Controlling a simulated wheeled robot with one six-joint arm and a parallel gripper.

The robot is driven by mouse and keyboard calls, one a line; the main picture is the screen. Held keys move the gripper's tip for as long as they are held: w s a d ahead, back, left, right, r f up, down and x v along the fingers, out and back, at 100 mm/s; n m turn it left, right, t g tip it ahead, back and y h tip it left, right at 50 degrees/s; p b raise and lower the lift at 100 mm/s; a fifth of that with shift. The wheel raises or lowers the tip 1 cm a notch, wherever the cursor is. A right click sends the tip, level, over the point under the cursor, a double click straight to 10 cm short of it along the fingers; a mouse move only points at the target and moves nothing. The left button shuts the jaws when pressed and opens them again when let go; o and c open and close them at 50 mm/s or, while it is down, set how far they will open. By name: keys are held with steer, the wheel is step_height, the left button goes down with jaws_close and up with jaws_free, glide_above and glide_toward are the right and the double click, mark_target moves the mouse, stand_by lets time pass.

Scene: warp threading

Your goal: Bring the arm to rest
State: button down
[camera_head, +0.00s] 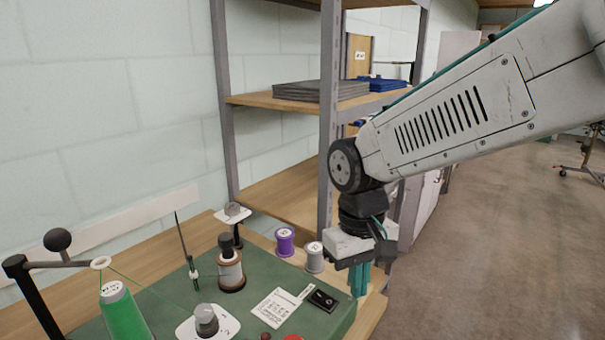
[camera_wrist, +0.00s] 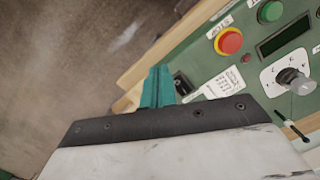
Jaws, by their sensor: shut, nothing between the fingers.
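My gripper (camera_head: 360,279) hangs at the end of my arm, pointing down, at the right end of the green machine panel (camera_head: 262,268). Its teal fingers are together with nothing between them. In the wrist view my gripper (camera_wrist: 158,86) shows above the wooden table edge, beside the green panel (camera_wrist: 206,62). A small black part (camera_head: 322,299) on the panel lies just left of the fingers. I cannot tell how high the fingertips are above the table.
A red button (camera_wrist: 229,41) and a knob (camera_wrist: 293,81) rise from the panel. Shelving (camera_head: 331,130) stands behind. Open floor (camera_head: 480,240) lies right.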

steer(key=s+d+r+m+t, duration=0.1)
steer(key=s+d+r+m, duration=0.1)
steer(key=s+d, duration=0.5)
steer(key=s+d+r+m+t, duration=0.1)
steer(key=s+d+r+m, duration=0.1)
steer(key=s+d, duration=0.5)
steer(key=d+r, duration=0.1)
steer(key=d, duration=0.1)
steer(key=shift+s+d+r+m+y, duration=0.2)
steer(key=shift+s+d+m+y, duration=0.1)
steer(key=shift+s+d, duration=0.1)
